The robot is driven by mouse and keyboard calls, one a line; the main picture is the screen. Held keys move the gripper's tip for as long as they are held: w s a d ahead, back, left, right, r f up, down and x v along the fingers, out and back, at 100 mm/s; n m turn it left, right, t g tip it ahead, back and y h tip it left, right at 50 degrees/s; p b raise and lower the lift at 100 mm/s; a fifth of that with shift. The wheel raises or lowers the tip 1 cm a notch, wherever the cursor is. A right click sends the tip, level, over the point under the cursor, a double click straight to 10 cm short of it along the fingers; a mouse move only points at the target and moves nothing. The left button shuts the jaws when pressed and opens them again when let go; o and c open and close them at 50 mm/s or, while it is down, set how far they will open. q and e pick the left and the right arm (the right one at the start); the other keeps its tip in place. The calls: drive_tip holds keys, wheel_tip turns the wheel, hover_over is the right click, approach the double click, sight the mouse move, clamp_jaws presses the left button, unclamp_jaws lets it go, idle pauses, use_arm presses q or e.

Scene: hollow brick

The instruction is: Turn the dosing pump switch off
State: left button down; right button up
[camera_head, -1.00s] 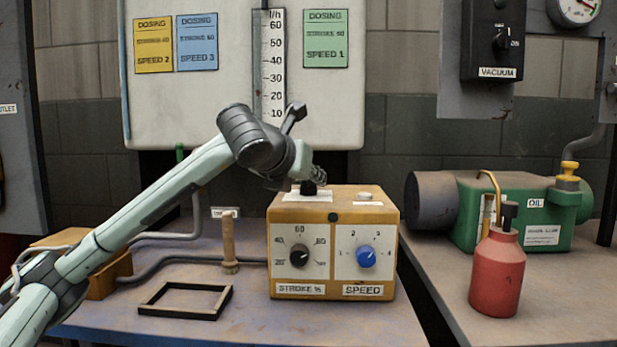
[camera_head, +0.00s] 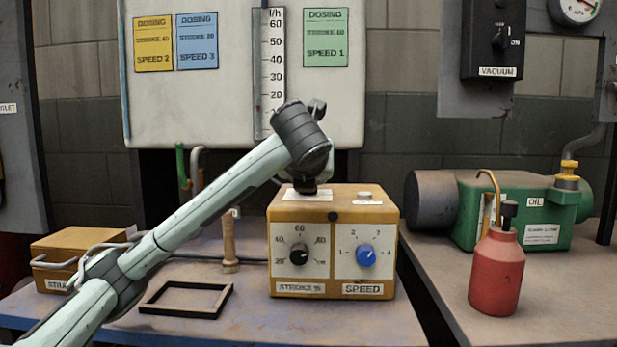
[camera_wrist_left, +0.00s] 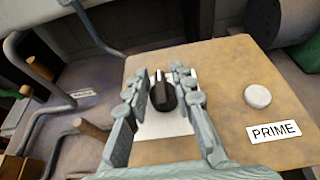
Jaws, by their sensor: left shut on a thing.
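The dosing pump is a yellow-brown box (camera_head: 333,212) on the bench, with a STROKE % dial (camera_head: 298,254) and a blue SPEED knob (camera_head: 366,255) on its front. On its top, a black switch knob (camera_wrist_left: 162,94) stands on a white plate (camera_wrist_left: 158,126), with a pale line on the knob pointing away in the left wrist view. My left gripper (camera_wrist_left: 165,80) is above the box top, its two fingers shut on the switch knob, one on each side. In the head view, my wrist hides most of the fingers. My right gripper is not in view.
A round white button (camera_wrist_left: 257,96) with a PRIME label (camera_wrist_left: 274,131) is beside the switch on the box top. A wooden peg (camera_head: 229,245) and a black frame (camera_head: 187,299) are left of the pump. A red oil can (camera_head: 497,275) stands on the right bench.

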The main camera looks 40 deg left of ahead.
use_arm(q)
drive_tip(key=shift+f, duration=0.3)
drive_tip(key=c, duration=1.6)
unclamp_jaws()
drive_tip(key=shift+o, duration=0.5)
drive_tip(key=shift+r, duration=0.1)
drive_tip(key=shift+r, duration=0.1)
drive_tip(key=v, duration=0.7)
drive_tip(key=shift+s+d+r, duration=0.15)
drive_tip(key=shift+d+r, duration=0.1)
drive_tip(key=shift+r, duration=0.05)
drive_tip(key=shift+s+d+r, duration=0.2)
drive_tip(key=shift+s+d, duration=0.05)
drive_tip(key=shift+s, duration=0.4)
drive_tip(key=shift+v, duration=1.45)
